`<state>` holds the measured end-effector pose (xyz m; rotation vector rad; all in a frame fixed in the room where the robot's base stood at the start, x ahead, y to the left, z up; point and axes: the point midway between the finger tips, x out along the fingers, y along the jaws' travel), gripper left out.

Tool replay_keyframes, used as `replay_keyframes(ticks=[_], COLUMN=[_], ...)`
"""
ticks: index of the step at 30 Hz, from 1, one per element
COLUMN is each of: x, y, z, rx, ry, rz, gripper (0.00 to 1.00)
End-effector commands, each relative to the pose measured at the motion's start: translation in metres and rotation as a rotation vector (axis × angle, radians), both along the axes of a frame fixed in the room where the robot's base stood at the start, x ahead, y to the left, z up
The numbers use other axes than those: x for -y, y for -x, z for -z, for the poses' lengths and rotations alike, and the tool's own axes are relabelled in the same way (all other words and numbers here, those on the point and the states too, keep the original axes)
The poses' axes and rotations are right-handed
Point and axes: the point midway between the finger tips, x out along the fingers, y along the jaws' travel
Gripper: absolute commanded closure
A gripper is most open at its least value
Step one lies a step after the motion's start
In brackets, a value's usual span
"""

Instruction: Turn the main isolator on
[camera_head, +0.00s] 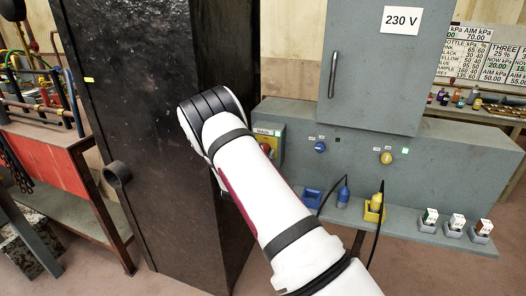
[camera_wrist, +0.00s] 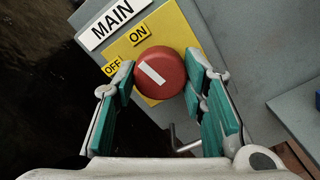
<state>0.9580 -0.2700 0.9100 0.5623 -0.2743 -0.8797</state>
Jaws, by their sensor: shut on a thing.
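The main isolator is a round red knob (camera_wrist: 155,74) with a white bar, on a yellow plate (camera_wrist: 181,27) under a MAIN label (camera_wrist: 113,22). The ON label (camera_wrist: 139,35) is above the knob and the OFF label (camera_wrist: 112,67) is to its left. The white bar's upper end points between the two labels. My gripper (camera_wrist: 160,82) has its green-padded fingers on both sides of the knob, shut on it. In the head view the isolator's yellow plate (camera_head: 277,131) shows partly behind my arm, which hides my fingers.
A tall black cabinet (camera_head: 140,120) stands close on the left of the isolator. A grey 230 V cabinet (camera_head: 375,60) is above right. The grey panel (camera_head: 450,165) has a blue knob (camera_head: 320,146) and a yellow knob (camera_head: 386,158). Plugs with cables sit on the shelf below.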

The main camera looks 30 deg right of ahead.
Motion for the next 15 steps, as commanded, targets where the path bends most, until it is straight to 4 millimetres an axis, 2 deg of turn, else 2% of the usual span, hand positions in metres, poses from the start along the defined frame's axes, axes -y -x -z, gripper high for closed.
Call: replay_keyframes(ticks=[15], x=[-0.0003], y=[0.0003], z=[0.0006], rx=[0.149], ry=[-0.117], rz=[-0.001], gripper=[0.89])
